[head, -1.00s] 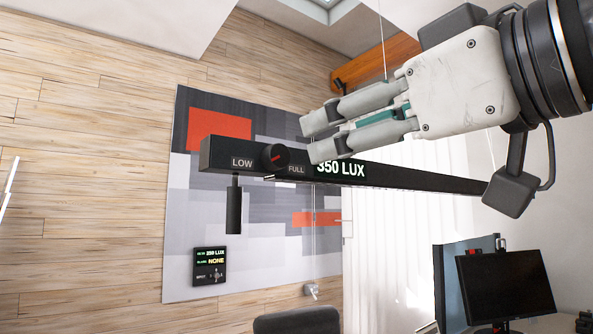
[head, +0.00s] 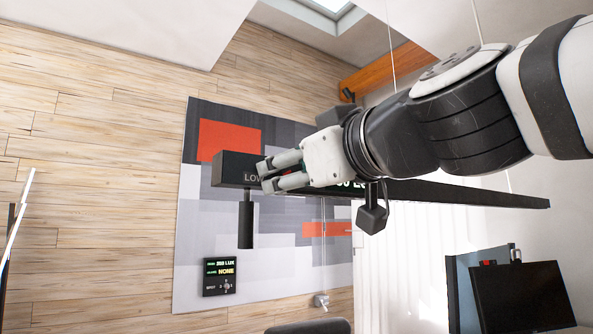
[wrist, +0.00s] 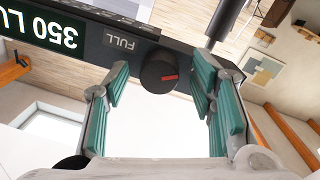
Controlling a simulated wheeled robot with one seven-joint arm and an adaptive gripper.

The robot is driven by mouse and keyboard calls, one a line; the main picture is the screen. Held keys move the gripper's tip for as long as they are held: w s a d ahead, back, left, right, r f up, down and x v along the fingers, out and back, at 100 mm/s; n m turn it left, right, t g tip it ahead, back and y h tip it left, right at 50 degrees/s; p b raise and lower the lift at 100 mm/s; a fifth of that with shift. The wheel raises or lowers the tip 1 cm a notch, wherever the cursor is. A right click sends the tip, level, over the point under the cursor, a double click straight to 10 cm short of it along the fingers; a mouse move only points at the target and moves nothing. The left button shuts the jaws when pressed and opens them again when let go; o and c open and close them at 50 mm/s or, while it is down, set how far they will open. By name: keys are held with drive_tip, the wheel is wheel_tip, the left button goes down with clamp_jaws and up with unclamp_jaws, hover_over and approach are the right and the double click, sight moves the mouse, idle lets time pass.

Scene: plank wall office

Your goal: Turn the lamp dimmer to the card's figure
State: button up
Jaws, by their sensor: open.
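The long black lamp bar (head: 233,166) hangs in front of the wall panel, with LOW lettering at its left. The dimmer knob (wrist: 154,72) is round and black with a red mark pointing right in the wrist view, beside the word FULL. My gripper (head: 264,175) is at the bar and hides the knob in the head view. In the wrist view its teal-padded fingers are open, one each side of the knob, with gaps visible. The bar's display (wrist: 43,30) shows 350 LUX, cut off at the edge.
A black cylinder (head: 245,222) hangs below the bar's left end. Monitors (head: 518,298) stand lower right. The space left of the bar is clear.

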drive_tip(key=c, duration=1.2)
drive_tip(key=m, duration=0.4)
drive_tip(key=shift+m, duration=0.4)
drive_tip(key=m, duration=0.4)
drive_tip(key=shift+b, duration=0.3)
drive_tip(key=m, duration=0.3)
drive_tip(key=m+g, duration=0.1)
drive_tip(key=m, duration=0.3)
drive_tip(key=shift+r+y+p, duration=0.1)
drive_tip(key=shift+y+p, duration=0.2)
drive_tip(key=m+p, duration=0.1)
drive_tip(key=m, duration=0.5)
drive_tip(key=shift+m, duration=0.4)
drive_tip(key=shift+w, duration=0.1)
